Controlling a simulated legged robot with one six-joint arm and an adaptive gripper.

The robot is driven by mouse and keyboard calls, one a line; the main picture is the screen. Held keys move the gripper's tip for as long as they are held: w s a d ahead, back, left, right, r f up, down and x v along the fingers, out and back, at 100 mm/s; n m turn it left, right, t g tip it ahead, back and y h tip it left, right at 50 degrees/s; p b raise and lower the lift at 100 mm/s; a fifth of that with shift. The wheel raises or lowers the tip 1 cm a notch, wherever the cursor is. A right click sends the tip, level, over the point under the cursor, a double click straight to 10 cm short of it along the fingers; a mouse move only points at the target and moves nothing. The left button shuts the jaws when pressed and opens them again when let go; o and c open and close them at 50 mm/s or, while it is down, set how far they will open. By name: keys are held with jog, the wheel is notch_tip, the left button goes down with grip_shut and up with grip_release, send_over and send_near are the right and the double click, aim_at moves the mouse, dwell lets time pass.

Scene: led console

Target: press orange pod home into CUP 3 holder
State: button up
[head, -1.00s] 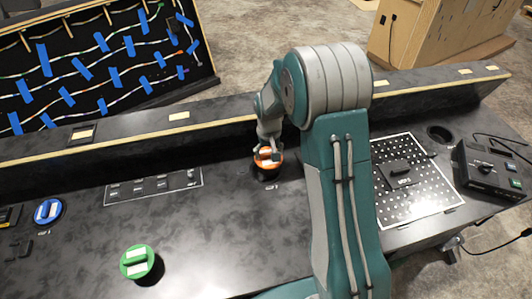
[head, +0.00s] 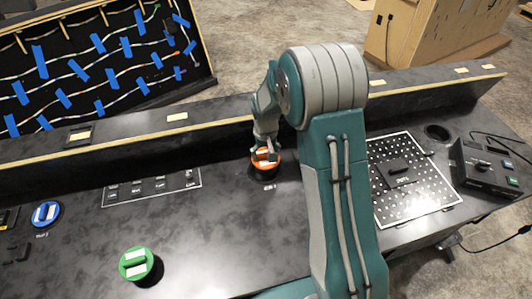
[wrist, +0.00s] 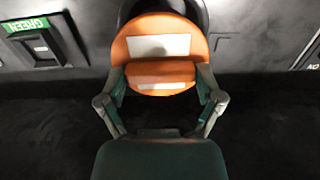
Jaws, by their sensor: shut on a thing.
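The orange pod (head: 267,162) is a round orange disc with a raised grip bar and white labels. It sits at a dark round holder (head: 263,174) near the back middle of the console; the label in front of it is too small to read. My gripper (head: 266,154) is directly above and shut on the pod's grip bar. The wrist view shows the orange pod (wrist: 160,42) with my gripper's fingers (wrist: 161,77) on both sides of the bar. A dark round rim shows behind the pod. I cannot tell how deep the pod sits.
A green pod (head: 136,263) is at the front left and a blue pod (head: 46,213) at the far left. A labelled switch strip (head: 152,187) lies left of the holder. A perforated plate (head: 415,180) and a black control box (head: 490,165) are right. A raised ledge (head: 120,148) runs behind.

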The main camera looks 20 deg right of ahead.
jog(key=shift+f, duration=2.65)
dwell(0.8)
jog(key=o, duration=0.8)
notch_tip(320, 180, up, 12)
jog(key=shift+a+f, duration=0.1)
dwell(0.4)
